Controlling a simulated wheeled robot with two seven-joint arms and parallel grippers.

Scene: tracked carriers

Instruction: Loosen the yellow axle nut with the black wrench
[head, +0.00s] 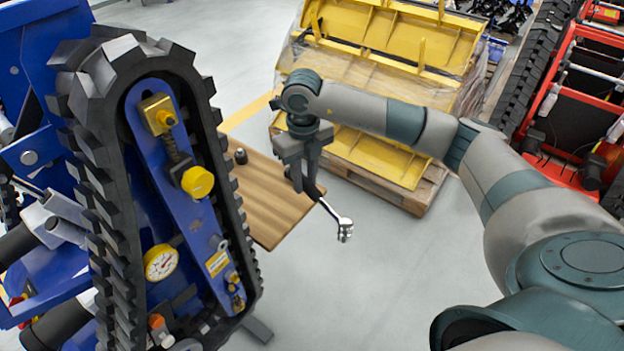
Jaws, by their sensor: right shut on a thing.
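My right gripper (303,178) points down and is shut on the black handle of the wrench (331,211). The wrench hangs tilted, its silver head low and to the right, clear of the wooden board. A round yellow part (197,182) and a square yellow block with a yellow knob (158,114) sit on the blue frame inside the black track (107,150), left of the gripper. I cannot tell for sure which is the axle nut. The wrench is well apart from both. My left gripper is not in view.
A wooden tabletop (262,198) with a small dark cylinder (240,156) lies between track and gripper. A gauge (162,262) is low on the blue frame. Yellow metal parts (385,60) on a pallet stand behind; a red machine (575,110) is at right. Floor in front is clear.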

